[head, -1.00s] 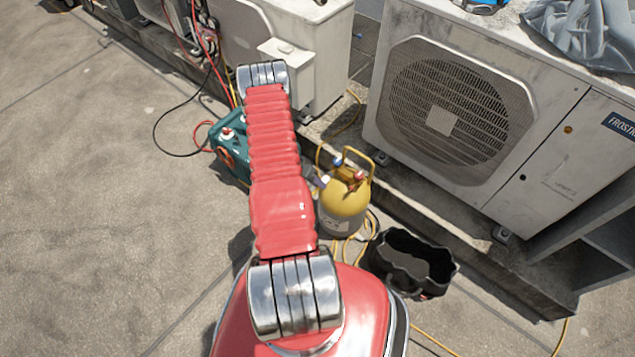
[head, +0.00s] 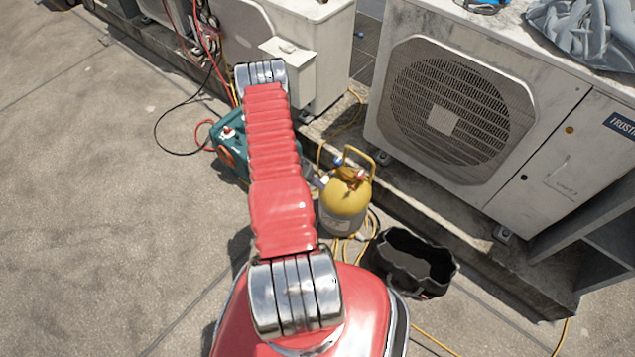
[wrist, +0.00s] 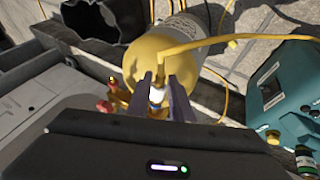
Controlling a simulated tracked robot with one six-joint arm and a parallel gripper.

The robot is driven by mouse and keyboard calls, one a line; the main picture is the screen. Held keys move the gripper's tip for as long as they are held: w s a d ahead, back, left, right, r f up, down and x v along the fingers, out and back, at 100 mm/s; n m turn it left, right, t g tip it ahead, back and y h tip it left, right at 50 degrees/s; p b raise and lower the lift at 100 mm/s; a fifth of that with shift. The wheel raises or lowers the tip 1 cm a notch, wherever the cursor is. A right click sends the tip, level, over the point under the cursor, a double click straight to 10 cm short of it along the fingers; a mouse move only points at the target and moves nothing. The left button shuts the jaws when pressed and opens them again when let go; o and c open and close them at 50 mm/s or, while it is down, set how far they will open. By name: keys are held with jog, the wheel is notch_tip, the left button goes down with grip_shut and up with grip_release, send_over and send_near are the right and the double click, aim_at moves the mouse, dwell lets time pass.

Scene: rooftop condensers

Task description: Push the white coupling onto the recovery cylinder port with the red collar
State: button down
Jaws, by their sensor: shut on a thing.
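The recovery cylinder (head: 343,213), yellow on top and grey below, stands upright on the roof, with blue and red parts at its top valves. It also shows in the wrist view (wrist: 185,40). My gripper (wrist: 158,88) is shut on the white coupling (wrist: 157,96), at the cylinder's valve end. A yellow hose (wrist: 225,46) leads away from the coupling. Red fittings (wrist: 106,105) show left of the gripper. The red collar (head: 361,175) shows in the head view. I cannot tell whether the coupling touches a port. My arm hides most of the gripper in the head view.
A teal machine (head: 232,142) stands left of the cylinder, with hoses around it. A black open bag (head: 415,262) sits to the right. Condenser units (head: 450,105) stand on a kerb behind. Yellow hose lies around the cylinder's base. Open roof lies left.

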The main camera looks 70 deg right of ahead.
jog(key=shift+w+a, duration=0.2)
jog(key=shift+a, duration=0.35)
jog(key=shift+w+a, duration=0.15)
jog(key=shift+a, duration=0.2)
jog(key=shift+w+a, duration=0.15)
jog(key=shift+a, duration=0.15)
jog(key=shift+w+a, duration=0.15)
jog(key=shift+a, duration=0.15)
jog(key=shift+w+a, duration=0.1)
jog(key=shift+a, duration=0.25)
